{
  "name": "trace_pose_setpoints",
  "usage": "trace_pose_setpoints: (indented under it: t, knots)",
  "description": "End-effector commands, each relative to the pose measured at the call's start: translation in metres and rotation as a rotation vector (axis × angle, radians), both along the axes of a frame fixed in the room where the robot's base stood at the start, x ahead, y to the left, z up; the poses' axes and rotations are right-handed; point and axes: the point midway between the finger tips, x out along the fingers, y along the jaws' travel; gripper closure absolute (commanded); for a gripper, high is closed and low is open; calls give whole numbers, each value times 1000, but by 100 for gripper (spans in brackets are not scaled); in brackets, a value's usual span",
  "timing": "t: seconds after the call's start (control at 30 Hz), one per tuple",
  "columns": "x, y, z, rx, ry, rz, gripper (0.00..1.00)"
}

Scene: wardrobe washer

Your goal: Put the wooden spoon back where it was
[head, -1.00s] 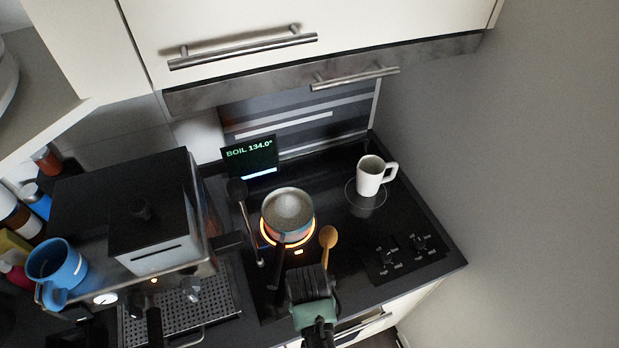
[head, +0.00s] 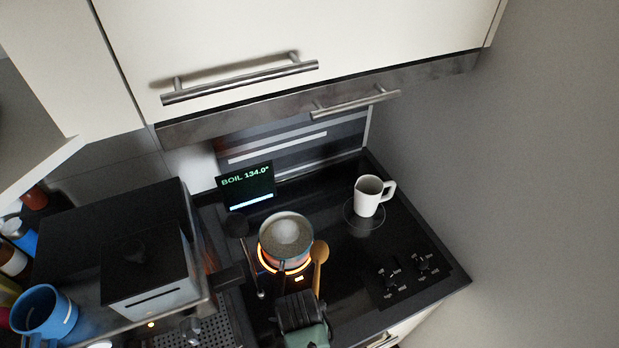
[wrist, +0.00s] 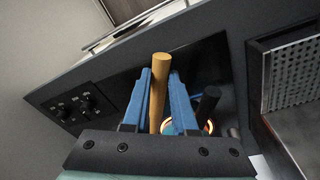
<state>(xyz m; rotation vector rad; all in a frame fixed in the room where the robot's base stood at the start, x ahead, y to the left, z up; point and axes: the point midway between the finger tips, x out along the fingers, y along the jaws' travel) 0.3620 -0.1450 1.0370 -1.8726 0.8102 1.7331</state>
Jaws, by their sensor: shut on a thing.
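The wooden spoon (head: 320,252) shows in the head view with its bowl up, just right of the pot; I cannot tell whether it touches the pot. My gripper (head: 302,308) is below it, at the hob's front. In the wrist view the spoon's handle (wrist: 158,92) stands between the blue fingers of my gripper (wrist: 160,85), which is shut on it. The lower part of the spoon is hidden from the head view by my gripper.
A pot (head: 286,238) sits on a glowing burner, its dark handle toward me. A black utensil (head: 237,225) lies left of it. A white mug (head: 368,196) stands back right, knobs (head: 390,282) front right. A coffee machine (head: 120,225) and blue cup (head: 42,310) are left.

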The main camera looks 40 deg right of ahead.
Motion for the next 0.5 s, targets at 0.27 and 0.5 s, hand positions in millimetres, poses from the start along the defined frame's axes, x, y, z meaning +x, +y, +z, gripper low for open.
trace_pose_setpoints:
  t: [0.27,0.5]
  knots:
    - [1,0,-33,-1,-1,0,100]
    - [1,0,-57,-1,-1,0,100]
